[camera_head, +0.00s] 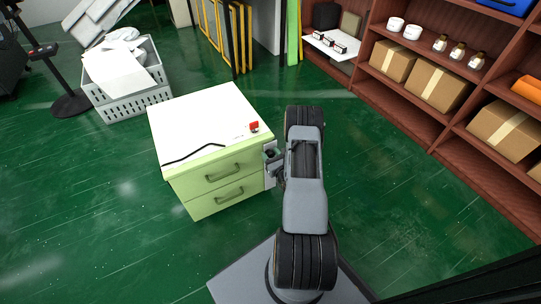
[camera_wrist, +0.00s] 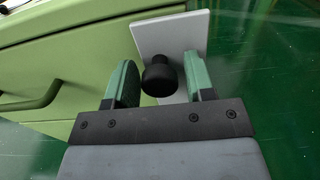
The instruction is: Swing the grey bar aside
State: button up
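The grey bar (camera_wrist: 185,33) is a flat light-grey plate with a round black knob (camera_wrist: 158,76). It sits at the corner of a green drawer cabinet (camera_wrist: 85,45). In the head view a small part of the bar (camera_head: 270,180) shows at the cabinet's right front edge. In the wrist view my gripper (camera_wrist: 160,82) is open, with one green finger on each side of the knob. A gap shows between the left finger and the knob; the right finger is closer. I cannot tell whether it touches. In the head view my arm partly hides the gripper.
The cabinet's white top (camera_head: 205,115) carries a black cord-like line (camera_head: 195,150) and a small red item (camera_head: 254,127). A white basket (camera_head: 130,95) stands at the back left. Wooden shelves (camera_head: 430,130) with boxes line the right. Green floor (camera_head: 375,180) lies free between.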

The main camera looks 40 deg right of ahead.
grip_shut()
